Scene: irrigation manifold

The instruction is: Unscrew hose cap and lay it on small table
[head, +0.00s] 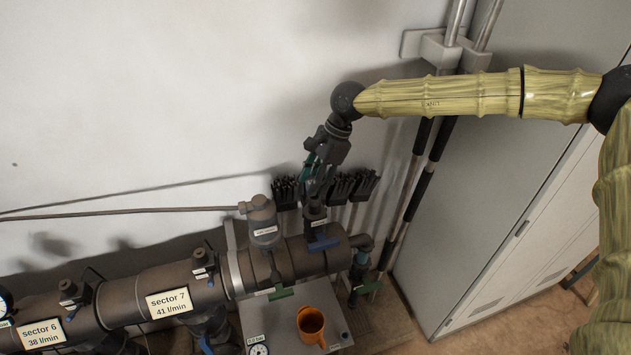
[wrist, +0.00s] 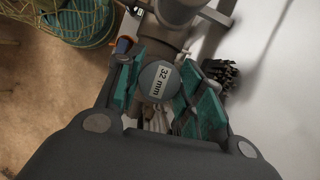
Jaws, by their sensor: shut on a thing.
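The round grey hose cap (wrist: 158,80), labelled "32 mm", sits between the teal finger pads of my gripper (wrist: 162,88) in the wrist view. In the head view my gripper (head: 315,188) points down over the right end of the manifold and is shut on the cap (head: 315,213). The cap is at the top of a short upright outlet with a blue lever below it. I cannot tell whether the thread is still engaged. The small grey table (head: 262,320) is below, in front of the manifold.
An orange mug (head: 312,326) and a gauge (head: 259,350) are at the small table. Another grey fitting (head: 263,222) stands just left of my gripper. Black brushes (head: 287,190) hang on the wall behind. A grey cabinet (head: 500,180) stands at right.

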